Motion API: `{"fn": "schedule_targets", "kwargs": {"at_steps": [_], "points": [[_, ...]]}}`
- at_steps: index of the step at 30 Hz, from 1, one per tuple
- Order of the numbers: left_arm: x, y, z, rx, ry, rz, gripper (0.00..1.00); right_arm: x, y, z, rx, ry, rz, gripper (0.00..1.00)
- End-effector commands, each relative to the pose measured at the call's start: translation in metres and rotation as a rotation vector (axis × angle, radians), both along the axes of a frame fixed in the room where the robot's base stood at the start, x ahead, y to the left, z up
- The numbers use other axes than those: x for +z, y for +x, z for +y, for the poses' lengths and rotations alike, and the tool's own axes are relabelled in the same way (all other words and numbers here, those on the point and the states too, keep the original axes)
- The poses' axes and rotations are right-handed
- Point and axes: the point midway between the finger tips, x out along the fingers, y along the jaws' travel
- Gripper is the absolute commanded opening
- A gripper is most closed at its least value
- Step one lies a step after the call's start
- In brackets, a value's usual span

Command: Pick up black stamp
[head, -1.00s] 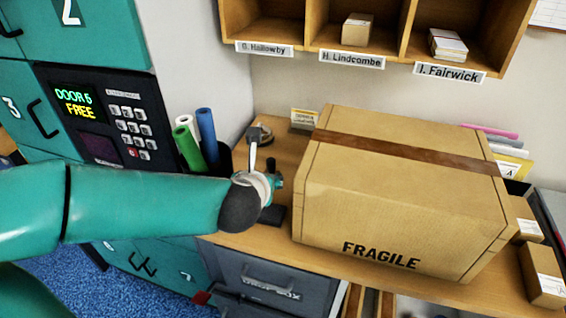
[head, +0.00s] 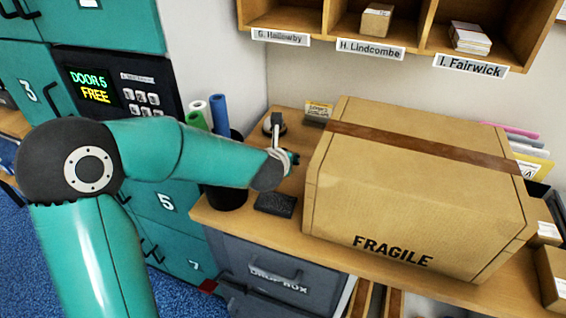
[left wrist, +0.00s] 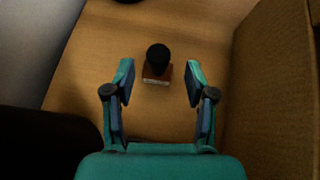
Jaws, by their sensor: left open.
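A stamp with a round black knob (left wrist: 157,55) and a reddish-brown base with a pale front edge stands upright on the wooden counter in the left wrist view. My left gripper (left wrist: 160,68) is open, with one finger on each side of the stamp's line. The stamp is around the level of the fingertips in the picture, and I see no finger touching it. In the head view my left gripper (head: 290,157) is small and partly hidden by its own wrist, beside the carton's left side. I cannot make out the stamp there. My right gripper is not in view.
A large FRAGILE carton (head: 400,200) stands close right of the gripper. A dark cup (head: 228,197) with rolled tubes is to the left. A black pad (head: 275,204) lies near the counter's front edge. A grey-based object (head: 274,122) stands behind.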

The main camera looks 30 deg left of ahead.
Motion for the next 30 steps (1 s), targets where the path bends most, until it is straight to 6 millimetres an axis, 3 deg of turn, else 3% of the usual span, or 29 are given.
{"fn": "schedule_targets", "kwargs": {"at_steps": [7, 16, 26, 30], "points": [[-0.019, 0.025, 0.013, -0.001, -0.001, 0.003, 0.56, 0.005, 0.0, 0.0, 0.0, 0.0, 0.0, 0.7], [-0.021, 0.03, 0.015, -0.001, 0.0, 0.0, 0.56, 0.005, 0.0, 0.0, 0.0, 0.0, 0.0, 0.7], [-0.021, 0.03, 0.015, -0.001, 0.0, 0.0, 0.02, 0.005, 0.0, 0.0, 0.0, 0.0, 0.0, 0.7], [-0.021, 0.03, 0.015, -0.001, 0.001, -0.001, 0.0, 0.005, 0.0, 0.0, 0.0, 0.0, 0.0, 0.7]]}}
